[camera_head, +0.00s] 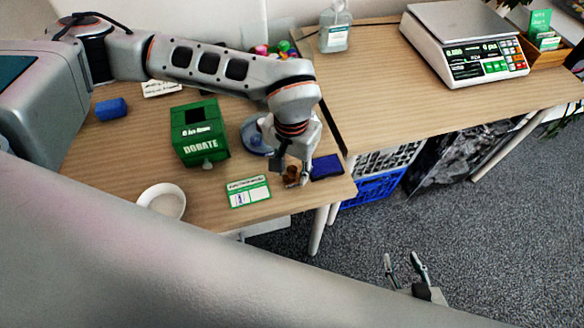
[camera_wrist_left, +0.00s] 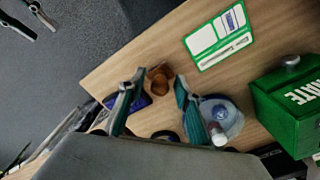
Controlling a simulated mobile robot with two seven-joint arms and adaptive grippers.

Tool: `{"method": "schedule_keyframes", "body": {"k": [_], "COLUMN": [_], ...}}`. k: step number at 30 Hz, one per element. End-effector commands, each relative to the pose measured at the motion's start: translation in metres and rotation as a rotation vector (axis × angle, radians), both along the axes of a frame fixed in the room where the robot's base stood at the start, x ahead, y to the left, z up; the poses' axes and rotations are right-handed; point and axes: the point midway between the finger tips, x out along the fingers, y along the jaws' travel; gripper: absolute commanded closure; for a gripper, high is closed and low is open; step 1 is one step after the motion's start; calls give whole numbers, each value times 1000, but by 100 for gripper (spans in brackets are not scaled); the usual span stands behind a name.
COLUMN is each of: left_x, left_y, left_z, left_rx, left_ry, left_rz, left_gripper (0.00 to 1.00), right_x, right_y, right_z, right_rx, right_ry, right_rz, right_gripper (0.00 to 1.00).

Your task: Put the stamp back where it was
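The stamp (camera_head: 291,177), with a brown wooden handle, is at the front right of the left table. In the left wrist view the stamp (camera_wrist_left: 158,78) shows between the fingertips of my left gripper (camera_wrist_left: 159,75). The fingers are apart, with a small gap visible at the stamp's sides. In the head view my left gripper (camera_head: 293,172) is low over the table and partly covers the stamp. A dark blue ink pad (camera_head: 326,167) lies just right of it. My right gripper (camera_head: 402,258) is open and empty over the carpet, away from the table.
A green donation box (camera_head: 200,135), a green-and-white card (camera_head: 248,191) and a white bowl (camera_head: 163,201) are left of the stamp. A clear bluish object (camera_head: 255,137) stands behind my left gripper. A scale (camera_head: 465,50) is on the right table. A blue crate (camera_head: 374,188) is below.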

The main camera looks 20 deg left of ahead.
Motion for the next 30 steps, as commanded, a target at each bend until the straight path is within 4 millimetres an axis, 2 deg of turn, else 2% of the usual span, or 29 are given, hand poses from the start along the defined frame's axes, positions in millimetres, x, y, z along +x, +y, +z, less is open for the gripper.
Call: {"method": "schedule_keyframes", "body": {"k": [7,11,14,24,30], "left_x": [0,1,2,1,1], "left_y": [0,0,0,1,0], "left_z": [1,8,22,90,116], "left_rx": [0,-1,-1,0,0], "left_ry": [0,-3,-5,-4,-2], "left_rz": [0,0,-1,0,0], "left_gripper": [67,67,67,67,67], "right_x": [1,2,2,1,-1], "right_y": [0,0,0,1,1], "right_z": [1,4,5,6,4], "right_rx": [0,1,3,6,6], "right_ry": [-2,-4,-6,-3,2], "right_rz": [-1,-2,-1,-2,-1], "right_gripper": [60,60,60,60,60]}}
